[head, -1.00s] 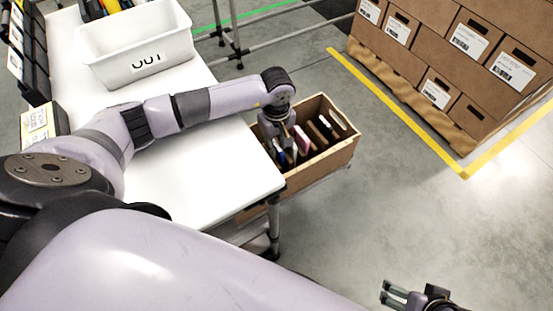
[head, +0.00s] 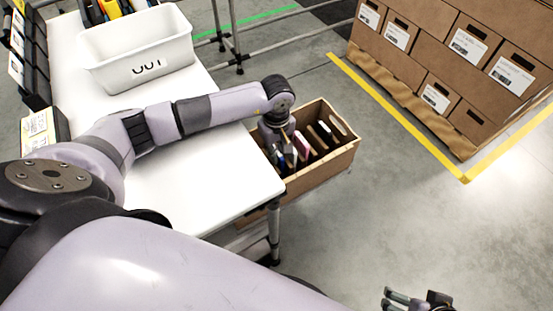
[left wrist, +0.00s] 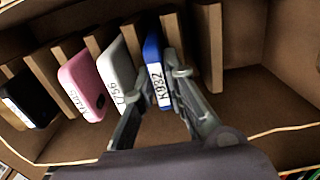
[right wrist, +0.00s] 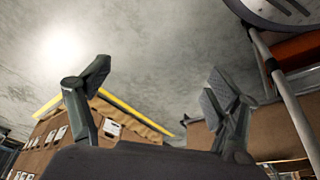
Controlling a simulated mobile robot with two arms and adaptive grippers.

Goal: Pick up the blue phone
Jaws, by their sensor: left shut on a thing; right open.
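The blue phone (left wrist: 153,62) stands in a slot of a cardboard carton (head: 322,170), with a white label reading K932 on it. My left gripper (left wrist: 163,80) reaches down into the carton and is shut on the blue phone, one finger on each side of it. In the head view my left gripper (head: 285,152) is at the left part of the carton, and the phone is mostly hidden there. My right gripper (right wrist: 155,85) is open and empty, away from the carton; it also shows at the bottom right of the head view (head: 400,298).
A grey phone (left wrist: 116,75), a pink phone (left wrist: 82,85) and a black phone (left wrist: 28,100) stand between cardboard dividers beside the blue one. A white OUT bin (head: 140,70) stands on the white table (head: 190,190). Stacked boxes (head: 455,60) are at the back right.

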